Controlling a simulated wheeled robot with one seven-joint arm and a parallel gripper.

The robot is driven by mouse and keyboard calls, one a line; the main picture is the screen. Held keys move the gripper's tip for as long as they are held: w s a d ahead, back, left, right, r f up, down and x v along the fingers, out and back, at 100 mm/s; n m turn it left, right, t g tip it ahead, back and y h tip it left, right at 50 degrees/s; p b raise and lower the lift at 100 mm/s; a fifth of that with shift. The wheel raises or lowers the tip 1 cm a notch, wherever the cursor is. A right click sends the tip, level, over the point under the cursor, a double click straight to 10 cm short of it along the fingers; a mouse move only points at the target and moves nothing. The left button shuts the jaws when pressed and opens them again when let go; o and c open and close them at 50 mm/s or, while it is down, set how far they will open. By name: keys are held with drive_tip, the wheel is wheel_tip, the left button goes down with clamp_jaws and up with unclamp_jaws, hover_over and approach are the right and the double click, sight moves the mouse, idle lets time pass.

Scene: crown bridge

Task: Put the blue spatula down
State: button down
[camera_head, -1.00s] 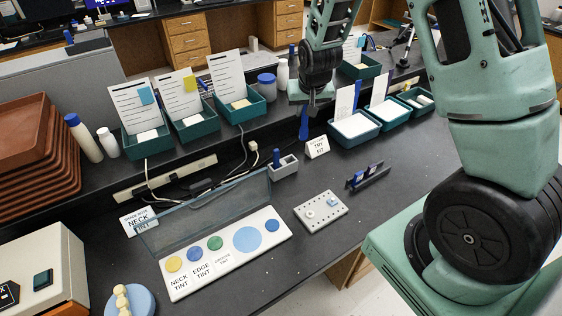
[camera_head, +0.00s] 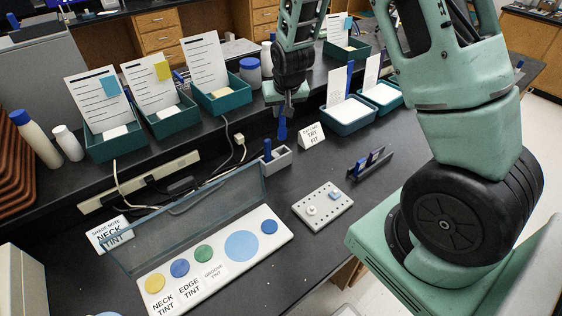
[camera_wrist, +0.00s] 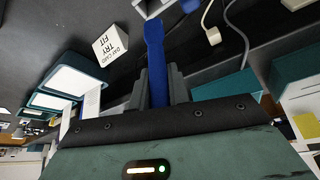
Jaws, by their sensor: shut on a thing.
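My gripper (camera_head: 287,99) is shut on the blue spatula (camera_head: 282,124), which hangs downward in the air above the bench. In the head view this grey block (camera_head: 279,163) sits on the bench below and slightly left of the spatula. An upright blue tool (camera_head: 267,148) stands in it. The spatula looks apart from the block; the exact gap cannot be told.
A TRY FIT sign (camera_head: 311,136) stands right of the block. A dark rack with blue pieces (camera_head: 369,163) and a grey peg plate (camera_head: 323,206) lie nearer. A clear screen (camera_head: 185,222) stands left, behind the tint palette (camera_head: 216,262). Teal trays (camera_head: 222,100) line the raised shelf behind.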

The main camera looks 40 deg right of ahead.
sight(283, 132)
wheel_tip(283, 132, down, 10)
drive_tip(key=shift+r+p, duration=0.2)
drive_tip(key=shift+p, duration=0.5)
drive_tip(key=shift+f, duration=0.15)
drive_tip(key=c, duration=1.3)
unclamp_jaws()
